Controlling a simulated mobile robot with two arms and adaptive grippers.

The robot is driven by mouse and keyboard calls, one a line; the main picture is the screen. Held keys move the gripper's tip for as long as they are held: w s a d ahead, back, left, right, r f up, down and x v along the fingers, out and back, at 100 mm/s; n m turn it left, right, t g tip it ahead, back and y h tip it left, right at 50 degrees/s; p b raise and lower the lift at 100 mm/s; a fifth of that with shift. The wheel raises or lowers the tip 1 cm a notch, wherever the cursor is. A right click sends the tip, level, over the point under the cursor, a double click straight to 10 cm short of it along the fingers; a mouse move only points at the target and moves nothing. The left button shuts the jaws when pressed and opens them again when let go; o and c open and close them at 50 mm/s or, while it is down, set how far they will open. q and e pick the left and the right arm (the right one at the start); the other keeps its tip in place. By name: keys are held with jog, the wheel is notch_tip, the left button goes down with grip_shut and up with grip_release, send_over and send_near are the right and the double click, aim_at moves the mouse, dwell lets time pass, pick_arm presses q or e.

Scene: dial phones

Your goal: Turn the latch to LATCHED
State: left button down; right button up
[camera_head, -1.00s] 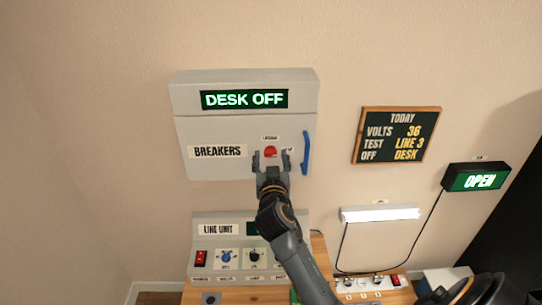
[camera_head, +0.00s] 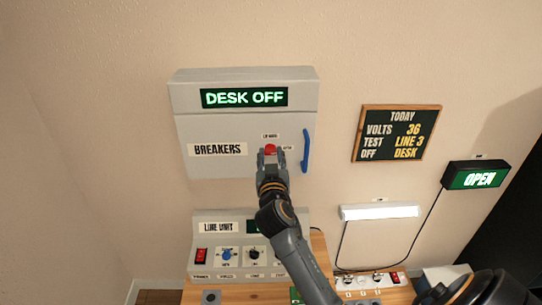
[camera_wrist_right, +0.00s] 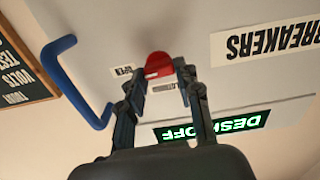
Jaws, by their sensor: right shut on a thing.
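The red latch (camera_head: 270,149) sits on the door of the grey breaker box (camera_head: 185,128), between the BREAKERS label and the blue handle. My right gripper (camera_head: 271,154) is shut on the latch. The right wrist view shows the red latch (camera_wrist_right: 158,63) between the fingertips (camera_wrist_right: 160,72), with a small OPEN label (camera_wrist_right: 122,71) on one side and a LATCHED label (camera_wrist_right: 165,87) nearby. The latch's exact angle is hard to tell because the fingers cover part of it. My left gripper is not in view.
The blue door handle (camera_head: 306,152) is close to the right of my gripper. The line unit (camera_head: 215,217) stands below on a wooden desk, under my right arm. A chalkboard (camera_head: 397,135), a lamp (camera_head: 380,212) and an OPEN sign (camera_head: 477,177) are at the right.

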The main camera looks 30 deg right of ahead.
jog(key=n+p, duration=0.1)
jog(key=n, duration=0.3)
jog(key=n+p, duration=0.2)
jog(key=n, duration=0.2)
jog(key=shift+a+n, duration=0.1)
jog(key=shift+n, duration=0.2)
jog(key=n+p, duration=0.1)
jog(key=n, duration=0.3)
jog(key=shift+w+n+p, duration=0.1)
jog(key=shift+n+p, duration=0.2)
jog(key=shift+f+n+p, duration=0.2)
jog(key=shift+n+p, duration=0.6)
jog(key=shift+n, duration=1.2)
jog(key=o, duration=1.2)
jog(key=shift+c, duration=0.2)
